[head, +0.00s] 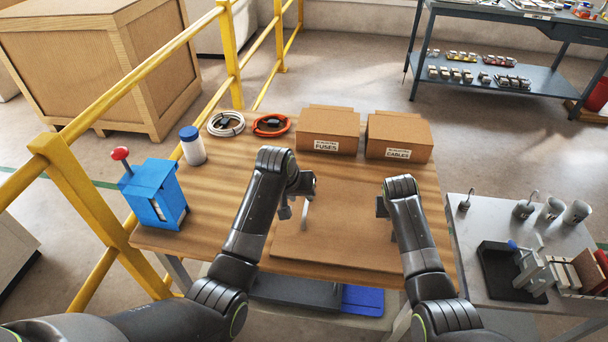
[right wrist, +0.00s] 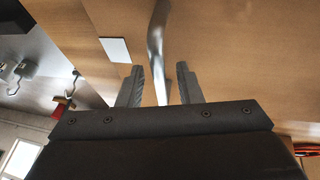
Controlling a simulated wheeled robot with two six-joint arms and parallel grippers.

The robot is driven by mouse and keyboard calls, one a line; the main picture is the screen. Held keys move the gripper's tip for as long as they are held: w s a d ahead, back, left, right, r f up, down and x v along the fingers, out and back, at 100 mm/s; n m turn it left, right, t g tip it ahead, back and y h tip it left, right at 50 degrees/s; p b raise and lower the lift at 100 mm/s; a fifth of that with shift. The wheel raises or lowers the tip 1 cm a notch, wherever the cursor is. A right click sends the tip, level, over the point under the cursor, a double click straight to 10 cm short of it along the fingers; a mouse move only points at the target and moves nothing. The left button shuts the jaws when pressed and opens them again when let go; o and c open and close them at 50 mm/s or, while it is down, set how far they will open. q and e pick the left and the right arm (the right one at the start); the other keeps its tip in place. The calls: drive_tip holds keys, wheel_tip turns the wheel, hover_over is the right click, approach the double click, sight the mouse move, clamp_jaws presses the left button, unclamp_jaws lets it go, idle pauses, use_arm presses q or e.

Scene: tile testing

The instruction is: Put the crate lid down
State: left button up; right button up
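The crate lid (head: 340,228) is a flat brown panel in front of the two boxes in the head view. Whether it rests on the table or on something else, I cannot tell. A pale handle (head: 306,215) stands at its left side, beside my left gripper (head: 298,198), whose fingers look apart. My right gripper (head: 381,207) is at the lid's right side, mostly hidden by its arm. In the right wrist view its fingers (right wrist: 160,88) are apart, with a metal handle (right wrist: 157,45) between them and gaps beside it. A white label (right wrist: 115,50) lies on the brown surface there.
Boxes marked fuses (head: 328,130) and cables (head: 398,137) stand at the back of the wooden table (head: 220,180). Cable coils, a white bottle (head: 192,146) and a blue device (head: 154,195) are at left. A grey side table (head: 490,228) with tools is at right. A yellow railing (head: 85,190) runs left.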

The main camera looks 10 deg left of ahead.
use_arm(q)
drive_tip(key=v, duration=0.4)
drive_tip(key=shift+r, duration=0.15)
use_arm(e)
drive_tip(key=v, duration=1.2)
use_arm(q)
drive_tip(key=shift+a, duration=0.1)
